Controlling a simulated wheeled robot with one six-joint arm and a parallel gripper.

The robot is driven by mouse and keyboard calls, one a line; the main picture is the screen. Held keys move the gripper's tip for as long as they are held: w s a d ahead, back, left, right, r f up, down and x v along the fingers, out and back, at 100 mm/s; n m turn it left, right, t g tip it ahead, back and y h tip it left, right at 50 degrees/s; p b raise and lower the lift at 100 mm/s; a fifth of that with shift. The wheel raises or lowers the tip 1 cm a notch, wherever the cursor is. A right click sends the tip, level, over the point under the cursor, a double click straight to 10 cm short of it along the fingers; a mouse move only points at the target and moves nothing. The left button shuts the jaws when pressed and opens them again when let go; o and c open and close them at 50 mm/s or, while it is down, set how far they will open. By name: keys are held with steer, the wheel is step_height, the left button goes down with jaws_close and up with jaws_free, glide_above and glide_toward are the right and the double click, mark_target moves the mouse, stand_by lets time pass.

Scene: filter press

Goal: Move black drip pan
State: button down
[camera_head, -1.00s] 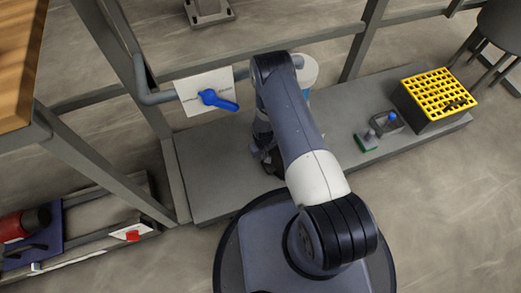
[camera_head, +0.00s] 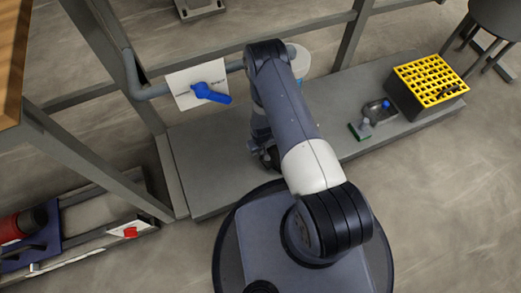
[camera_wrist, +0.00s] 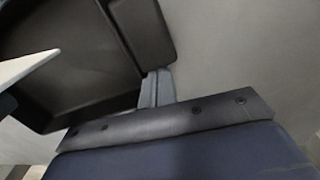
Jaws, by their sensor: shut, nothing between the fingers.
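The black drip pan (camera_wrist: 80,55) fills the upper left of the wrist view, close to my gripper. It looks like a shallow dark tray with a raised rim. My gripper (camera_wrist: 158,88) shows there as grey fingers, closed together and empty, beside the pan's right rim. I cannot tell whether they touch it. In the head view my gripper (camera_head: 268,157) is low over the grey platform, mostly hidden by my arm. The pan cannot be made out in that view.
A blue-handled valve (camera_head: 210,92) and frame posts stand behind. A white edge (camera_wrist: 25,68) crosses the wrist view's left.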

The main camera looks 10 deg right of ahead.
step_height(320, 180, up, 11)
steer(key=p, duration=0.3)
steer(key=shift+f, duration=0.15)
step_height(320, 180, down, 11)
steer(key=b, duration=0.3)
steer(key=shift+w+a, duration=0.15)
steer(key=shift+w, duration=0.3)
steer(key=shift+w+a, duration=0.25)
steer(key=shift+w, duration=0.45)
steer(key=shift+s, duration=0.1)
